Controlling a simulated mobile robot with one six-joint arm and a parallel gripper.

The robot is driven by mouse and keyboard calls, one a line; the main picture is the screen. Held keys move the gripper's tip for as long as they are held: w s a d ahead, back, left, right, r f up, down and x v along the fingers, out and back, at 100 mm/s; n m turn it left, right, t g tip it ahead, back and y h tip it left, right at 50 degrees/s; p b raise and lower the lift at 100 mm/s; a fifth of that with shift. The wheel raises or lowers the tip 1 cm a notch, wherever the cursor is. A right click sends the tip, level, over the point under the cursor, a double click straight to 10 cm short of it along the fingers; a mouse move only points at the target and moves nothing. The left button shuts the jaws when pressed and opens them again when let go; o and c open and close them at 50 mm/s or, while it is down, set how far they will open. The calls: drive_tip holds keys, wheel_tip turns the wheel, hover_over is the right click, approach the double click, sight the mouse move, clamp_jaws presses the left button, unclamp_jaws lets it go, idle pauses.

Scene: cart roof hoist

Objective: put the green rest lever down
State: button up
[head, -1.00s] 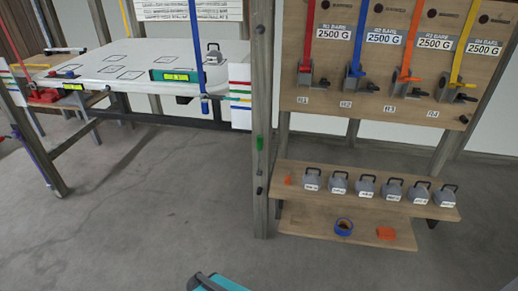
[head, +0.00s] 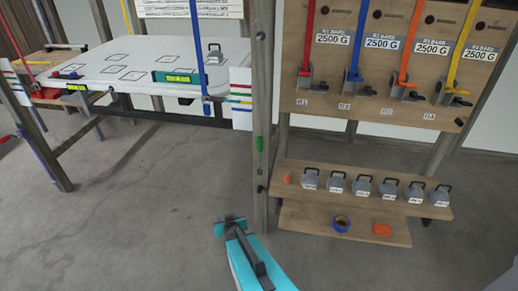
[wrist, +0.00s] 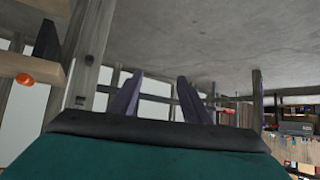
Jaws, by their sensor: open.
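The green rest lever (head: 259,144) is a small green piece on the wooden post in the middle of the head view. It looks upright against the post, between two small dark fittings. I cannot make it out in the wrist view. My gripper (wrist: 160,95) is open and empty in the wrist view, with its two dark fingers apart. In the head view my teal arm rises from the bottom edge, its end low and left of the post, below the lever and apart from it.
The post (head: 262,60) stands between a white table panel (head: 135,58) on the left and a board with coloured bars (head: 385,100) on the right. A low shelf (head: 330,212) holds several grey weights, a blue tape roll (head: 341,223) and orange pieces. The floor at left is clear.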

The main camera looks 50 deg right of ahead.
drive_tip(key=d+r+m+t+h+p, duration=0.2)
drive_tip(key=d+r+h, duration=0.2)
drive_tip(key=d+r, duration=0.65)
drive_tip(key=m+t+h, duration=0.1)
drive_tip(key=m+h, duration=0.1)
drive_tip(key=h, duration=0.2)
approach(260, 147)
drive_tip(key=v, duration=0.5)
drive_tip(key=shift+s+a+f+p, duration=0.1)
drive_tip(key=shift+s+p, duration=0.05)
drive_tip(key=shift+p, duration=0.2)
drive_tip(key=shift+w+f+b, duration=0.1)
drive_tip(key=shift+w+b, duration=0.1)
drive_tip(key=shift+b, duration=0.2)
drive_tip(key=b+x, duration=0.5)
drive_tip(key=b, duration=0.3)
drive_tip(key=shift+s, duration=0.1)
drive_tip(key=shift+b, duration=0.55)
drive_tip(key=shift+p+x, duration=0.65)
drive_tip(key=shift+x, duration=3.7)
